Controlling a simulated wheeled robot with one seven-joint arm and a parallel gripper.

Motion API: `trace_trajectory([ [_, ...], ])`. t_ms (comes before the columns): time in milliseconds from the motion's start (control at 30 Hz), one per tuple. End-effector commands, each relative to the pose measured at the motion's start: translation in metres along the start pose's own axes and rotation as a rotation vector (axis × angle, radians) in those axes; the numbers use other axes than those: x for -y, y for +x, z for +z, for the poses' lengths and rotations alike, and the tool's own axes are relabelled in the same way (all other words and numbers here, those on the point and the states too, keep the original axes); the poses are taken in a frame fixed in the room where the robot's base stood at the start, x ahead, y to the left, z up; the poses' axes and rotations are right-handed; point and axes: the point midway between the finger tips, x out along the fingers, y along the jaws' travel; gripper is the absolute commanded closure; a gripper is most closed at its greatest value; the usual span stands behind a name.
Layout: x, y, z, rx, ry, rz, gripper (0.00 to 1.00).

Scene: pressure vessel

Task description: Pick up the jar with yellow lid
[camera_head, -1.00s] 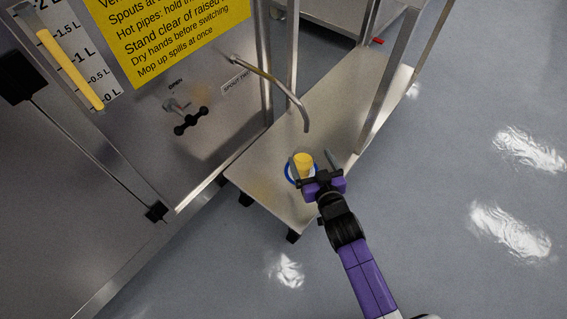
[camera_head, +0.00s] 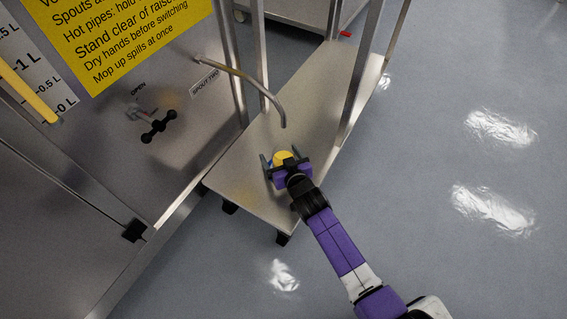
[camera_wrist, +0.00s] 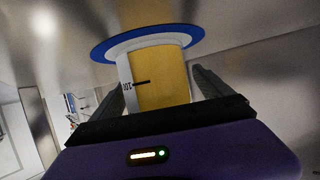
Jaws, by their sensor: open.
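The jar with a yellow top (camera_head: 283,157) stands on the low metal shelf below the spout. In the wrist view the jar (camera_wrist: 168,78) shows a yellow side, a pale strip with a dark mark, and a wide blue-edged white ring (camera_wrist: 112,46) at its far end in the picture. My gripper (camera_head: 280,155) is open at the jar, with one finger on each side of it. In the wrist view, gaps seem to remain beside the jar; contact cannot be told. My gripper's body hides the jar's near end.
The metal shelf (camera_head: 320,95) is otherwise clear. A curved spout (camera_head: 270,97) hangs just beyond the jar, and metal posts (camera_head: 362,80) rise along the shelf. The vessel panel with a black valve handle (camera_head: 159,127) stands left. Open floor lies right.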

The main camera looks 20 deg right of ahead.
Motion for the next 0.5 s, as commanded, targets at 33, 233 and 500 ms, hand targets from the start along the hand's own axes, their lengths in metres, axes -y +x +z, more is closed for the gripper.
trace_trajectory([
  [33, -0.0003, 0.0005, 0.0, 0.0, 0.0, 0.0, 0.11],
  [233, -0.0003, 0.0, -0.0006, 0.0, 0.0, 0.0, 0.19],
  [500, -0.0002, -0.0001, -0.0006, -0.001, 0.0, 0.0, 0.72],
])
